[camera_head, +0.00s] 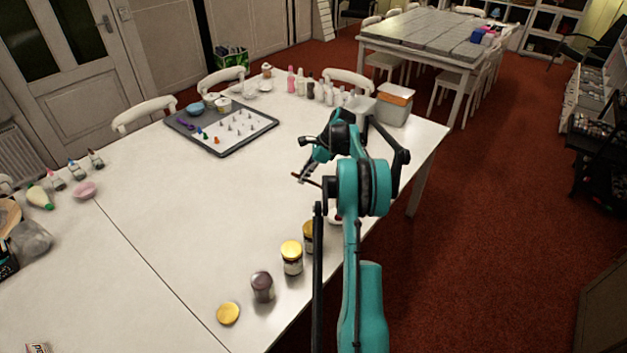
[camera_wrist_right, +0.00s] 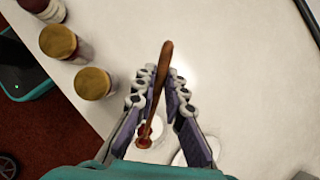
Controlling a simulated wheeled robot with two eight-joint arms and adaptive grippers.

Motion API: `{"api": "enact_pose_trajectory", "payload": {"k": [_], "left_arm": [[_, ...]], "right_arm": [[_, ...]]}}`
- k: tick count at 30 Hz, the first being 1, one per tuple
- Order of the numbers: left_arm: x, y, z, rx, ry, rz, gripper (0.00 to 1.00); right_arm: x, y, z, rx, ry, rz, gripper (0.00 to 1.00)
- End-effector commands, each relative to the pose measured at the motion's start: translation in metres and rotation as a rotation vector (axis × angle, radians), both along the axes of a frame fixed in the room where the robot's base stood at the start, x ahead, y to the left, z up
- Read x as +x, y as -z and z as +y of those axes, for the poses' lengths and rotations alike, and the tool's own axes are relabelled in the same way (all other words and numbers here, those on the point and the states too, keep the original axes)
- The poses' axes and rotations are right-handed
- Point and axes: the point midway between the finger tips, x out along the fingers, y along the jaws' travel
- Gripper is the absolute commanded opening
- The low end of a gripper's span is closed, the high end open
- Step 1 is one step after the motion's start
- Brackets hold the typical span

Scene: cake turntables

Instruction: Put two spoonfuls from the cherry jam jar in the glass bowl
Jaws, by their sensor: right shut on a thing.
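My right gripper (camera_head: 312,170) is shut on a brown spoon (camera_wrist_right: 160,85), in the air over the table's right edge. In the right wrist view the fingers (camera_wrist_right: 160,95) clasp its handle, and its reddish lower end overlaps a round pale dish (camera_wrist_right: 158,128). Whether they touch I cannot tell. A second round pale dish (camera_wrist_right: 190,158) is partly hidden by a finger; I cannot tell which is the glass bowl. A dark reddish jar (camera_head: 262,288) stands near the front edge, apparently the cherry jam, with a gold lid (camera_head: 228,313) lying beside it. My left gripper is out of view.
Two gold-lidded jars (camera_head: 291,258) (camera_head: 308,238) stand in line behind the dark jar. A grey tray (camera_head: 215,146) with small pieces lies at the back, near several bottles (camera_head: 310,88) and a box (camera_head: 394,104). The middle of the white table (camera_head: 190,210) is clear.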

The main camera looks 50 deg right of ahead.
Motion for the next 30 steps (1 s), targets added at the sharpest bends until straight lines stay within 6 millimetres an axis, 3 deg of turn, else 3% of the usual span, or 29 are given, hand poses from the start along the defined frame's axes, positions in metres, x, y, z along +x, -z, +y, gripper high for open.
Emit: {"api": "enact_pose_trajectory", "payload": {"k": [5,8,12,18,24,30], "left_arm": [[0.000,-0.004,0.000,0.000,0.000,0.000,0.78],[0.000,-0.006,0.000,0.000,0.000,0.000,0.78],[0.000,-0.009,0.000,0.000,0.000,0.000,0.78],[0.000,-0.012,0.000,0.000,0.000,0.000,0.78],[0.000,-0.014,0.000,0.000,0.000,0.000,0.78],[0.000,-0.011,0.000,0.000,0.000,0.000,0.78]], "right_arm": [[0.016,-0.007,0.067,0.065,0.080,-0.068,0.00],[0.017,-0.013,0.121,0.113,0.153,-0.128,0.00],[0.002,-0.023,0.196,0.174,0.259,-0.217,0.00],[-0.038,-0.035,0.279,0.230,0.375,-0.327,0.00],[-0.067,-0.043,0.319,0.254,0.433,-0.389,0.00],[-0.074,-0.041,0.327,0.260,0.448,-0.403,0.00]]}}
